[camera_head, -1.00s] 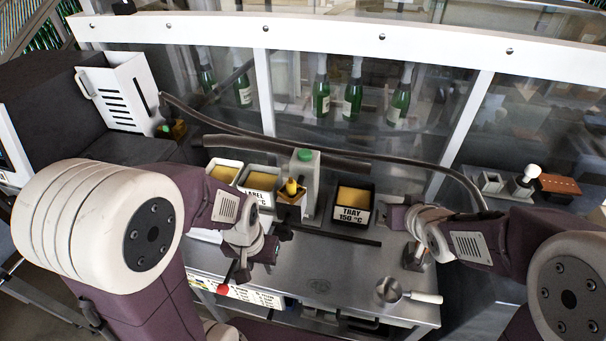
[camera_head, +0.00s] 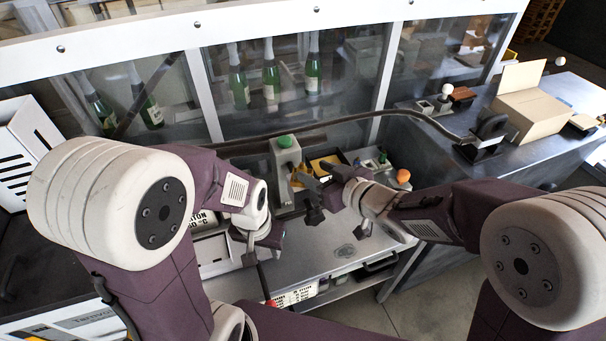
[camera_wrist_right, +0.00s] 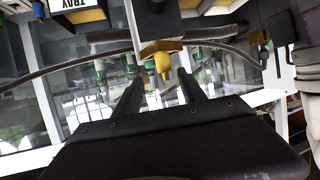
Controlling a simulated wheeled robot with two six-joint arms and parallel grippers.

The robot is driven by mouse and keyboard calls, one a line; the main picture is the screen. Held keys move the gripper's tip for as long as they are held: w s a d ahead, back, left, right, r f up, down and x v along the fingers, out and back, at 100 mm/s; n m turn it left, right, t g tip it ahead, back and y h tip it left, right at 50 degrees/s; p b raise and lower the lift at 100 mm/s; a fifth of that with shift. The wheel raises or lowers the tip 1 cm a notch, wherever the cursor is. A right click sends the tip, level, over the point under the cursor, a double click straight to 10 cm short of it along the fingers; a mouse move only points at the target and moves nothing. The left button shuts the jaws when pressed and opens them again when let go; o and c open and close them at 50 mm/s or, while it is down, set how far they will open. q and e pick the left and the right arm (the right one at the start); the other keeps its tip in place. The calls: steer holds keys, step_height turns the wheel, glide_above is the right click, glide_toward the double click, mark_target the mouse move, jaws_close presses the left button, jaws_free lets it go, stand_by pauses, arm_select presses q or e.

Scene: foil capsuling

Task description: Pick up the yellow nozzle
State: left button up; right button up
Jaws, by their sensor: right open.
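The yellow nozzle (camera_wrist_right: 162,66) points toward my right gripper in the right wrist view, at a brass-coloured block on the green-topped post. My right gripper (camera_wrist_right: 158,92) is open, with one finger on each side of the nozzle's line; I cannot tell whether they touch it. In the head view the right gripper (camera_head: 316,194) is just right of the post (camera_head: 286,160), and the nozzle (camera_head: 297,182) is small and partly hidden there. My left gripper (camera_head: 254,252) hangs over the left part of the worktop; its fingers are unclear.
A dark tray with yellow contents (camera_head: 326,163) stands behind the right gripper. A curved dark pipe (camera_head: 340,127) runs across the back. Green bottles (camera_head: 271,82) stand behind the glass. The steel worktop (camera_head: 330,262) is clear in front. An open cardboard box (camera_head: 532,108) is at right.

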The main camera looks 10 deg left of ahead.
mark_target(299, 166)
steer(key=x, duration=0.2)
steer(key=shift+w+a+f, duration=0.15)
steer(key=shift+w+a, duration=0.05)
steer(key=shift+a, duration=0.05)
steer(key=shift+w+a+f, duration=0.1)
steer(key=shift+a, duration=0.4)
steer(key=p+x, duration=0.1)
steer(key=x, duration=0.3)
steer(key=shift+a+f+p, duration=0.15)
steer(key=shift+a+p, duration=0.15)
steer(key=shift+w+a+f, duration=0.1)
steer(key=c, duration=0.8)
jaws_close()
